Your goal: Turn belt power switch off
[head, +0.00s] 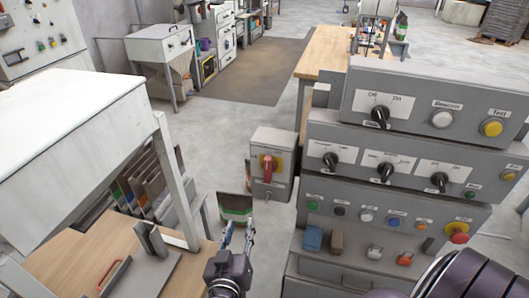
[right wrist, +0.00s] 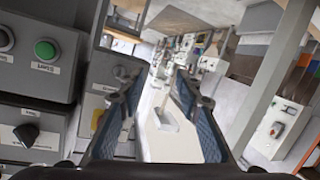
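A grey box with a red rotary handle on a yellow plate (head: 268,168) stands left of the stepped control console. The console's top tier has a black rotary knob (head: 380,116) marked Off and On; more black knobs (head: 331,160) sit on the tier below. The labels are too small to tell which one is the belt power switch. My right gripper (head: 238,236) is open and empty, below and left of the red handle and apart from it. Its open fingers also show in the right wrist view (right wrist: 158,112). My left gripper is not in view.
The lower console tier carries several buttons and a red emergency knob (head: 458,232). A wooden bench (head: 90,248) with a white hood is at left. A bag with a green band (head: 235,208) is just beyond my right gripper. Open floor (head: 215,125) lies behind.

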